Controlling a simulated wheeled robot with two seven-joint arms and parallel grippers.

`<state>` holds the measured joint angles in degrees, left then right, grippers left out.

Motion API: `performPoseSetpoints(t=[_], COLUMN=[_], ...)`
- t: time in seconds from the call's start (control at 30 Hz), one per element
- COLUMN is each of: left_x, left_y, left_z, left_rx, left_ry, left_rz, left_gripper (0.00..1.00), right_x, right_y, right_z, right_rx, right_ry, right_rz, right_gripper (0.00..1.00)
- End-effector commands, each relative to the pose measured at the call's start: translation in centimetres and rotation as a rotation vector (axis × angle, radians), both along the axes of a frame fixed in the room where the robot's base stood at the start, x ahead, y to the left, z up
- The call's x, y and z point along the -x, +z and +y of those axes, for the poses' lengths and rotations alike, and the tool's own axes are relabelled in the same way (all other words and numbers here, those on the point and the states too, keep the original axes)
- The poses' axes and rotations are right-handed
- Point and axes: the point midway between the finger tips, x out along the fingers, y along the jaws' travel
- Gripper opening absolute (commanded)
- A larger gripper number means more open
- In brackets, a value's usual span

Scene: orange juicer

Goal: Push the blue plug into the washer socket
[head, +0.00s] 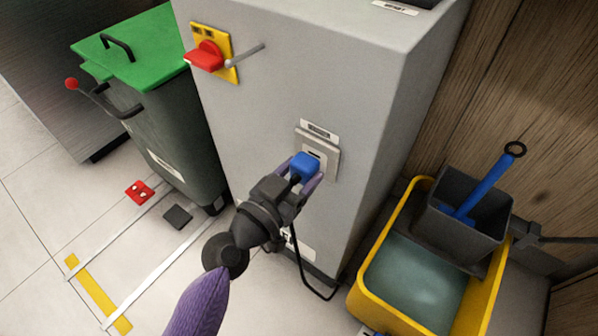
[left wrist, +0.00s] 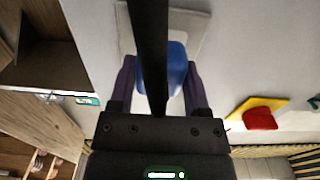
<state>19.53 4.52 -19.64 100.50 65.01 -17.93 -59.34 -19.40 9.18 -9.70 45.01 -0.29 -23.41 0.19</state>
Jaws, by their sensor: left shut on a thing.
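The blue plug (head: 304,167) is held between the fingers of my left gripper (head: 305,176), right in front of the washer socket (head: 318,150) on the grey cabinet (head: 350,90). In the left wrist view the blue plug (left wrist: 177,70) sits between the two purple fingers, partly hidden by a dark bar. The pale socket plate (left wrist: 188,30) shows just beyond it. The plug overlaps the lower left of the plate in the head view; I cannot tell how deep it sits. A black cable (head: 305,275) hangs below. My right gripper is not in view.
A yellow and red switch with a lever (head: 212,55) sits on the cabinet's upper left. A green-lidded bin (head: 150,110) stands at left. A yellow mop bucket (head: 425,285) with a grey wringer stands at right. A red object (head: 139,191) lies on the floor.

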Motion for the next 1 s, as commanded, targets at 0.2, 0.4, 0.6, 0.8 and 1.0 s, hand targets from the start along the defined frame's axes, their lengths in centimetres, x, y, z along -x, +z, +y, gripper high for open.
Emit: performPoseSetpoints(t=[0.2, 0.4, 0.6, 0.8, 1.0], left_x=[-0.38, -0.69, -0.83, -0.82, -0.82], left_y=[-0.01, -0.02, 0.01, -0.01, -0.03], left_z=[-0.25, -0.49, -0.59, -0.58, -0.58], left_rx=[0.001, 0.001, 0.000, 0.000, 0.000], left_ry=[0.000, 0.000, 0.000, 0.000, 0.000], left_rz=[0.000, -0.001, -0.001, 0.000, 0.000], left_gripper=[0.09, 0.09, 0.82, 1.00, 1.00], right_x=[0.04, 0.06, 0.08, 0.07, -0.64], right_y=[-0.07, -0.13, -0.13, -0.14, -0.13], right_z=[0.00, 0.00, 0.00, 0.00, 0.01], right_rx=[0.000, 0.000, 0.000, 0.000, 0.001], right_ry=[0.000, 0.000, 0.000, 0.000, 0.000], right_rz=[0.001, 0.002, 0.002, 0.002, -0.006], right_gripper=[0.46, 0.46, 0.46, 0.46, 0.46])
